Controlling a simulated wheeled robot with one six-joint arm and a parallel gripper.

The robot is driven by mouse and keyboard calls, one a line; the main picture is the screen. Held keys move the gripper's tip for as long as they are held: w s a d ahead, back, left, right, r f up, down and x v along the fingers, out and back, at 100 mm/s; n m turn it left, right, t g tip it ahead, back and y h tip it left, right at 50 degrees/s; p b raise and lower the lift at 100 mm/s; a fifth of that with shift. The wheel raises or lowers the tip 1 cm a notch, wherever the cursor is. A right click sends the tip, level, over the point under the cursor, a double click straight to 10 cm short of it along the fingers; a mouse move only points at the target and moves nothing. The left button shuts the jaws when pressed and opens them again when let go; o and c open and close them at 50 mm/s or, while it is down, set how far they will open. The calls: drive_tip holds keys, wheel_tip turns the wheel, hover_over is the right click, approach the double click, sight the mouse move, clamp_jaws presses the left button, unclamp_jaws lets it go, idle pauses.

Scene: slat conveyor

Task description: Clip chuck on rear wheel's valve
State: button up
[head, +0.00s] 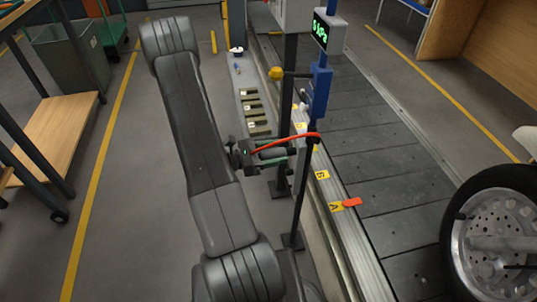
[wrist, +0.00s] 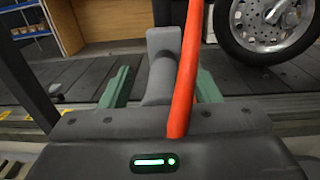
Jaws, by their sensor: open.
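My gripper (head: 285,152) is open beside the slim stand at the conveyor's near edge. In the wrist view its two green fingers (wrist: 160,88) stand on either side of a grey T-shaped piece, seemingly the chuck (wrist: 158,78), with a gap at each side. An orange hose (wrist: 185,70) crosses in front of it, close to the camera; the hose (head: 285,142) also arches over the gripper in the head view. A spoked wheel with a black tyre (head: 497,235) stands at the right on the conveyor and shows in the wrist view (wrist: 265,25). I cannot make out its valve or which wheel it is.
A blue post (head: 320,90) with a green-lit display (head: 320,30) stands behind the gripper.

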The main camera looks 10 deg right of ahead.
sight(263, 157)
drive_tip(key=shift+s+d+g, duration=0.3)
drive_tip(key=shift+s+d, duration=0.15)
drive_tip(key=shift+d, duration=0.05)
drive_tip(key=c, duration=1.2)
drive_tip(key=shift+f, duration=0.1)
drive_tip(key=shift+s+a+f, duration=0.1)
drive_tip(key=shift+s+f, duration=0.05)
drive_tip(key=shift+s, duration=0.2)
clamp_jaws()
drive_tip(key=shift+a+f, duration=0.1)
drive_tip(key=shift+a, duration=0.5)
drive_tip(key=shift+w+a+r, duration=0.1)
drive_tip(key=shift+a+r, duration=0.05)
drive_tip(key=shift+a, duration=0.7)
drive_tip(key=shift+w+a+r, duration=0.1)
drive_tip(key=shift+a, duration=0.75)
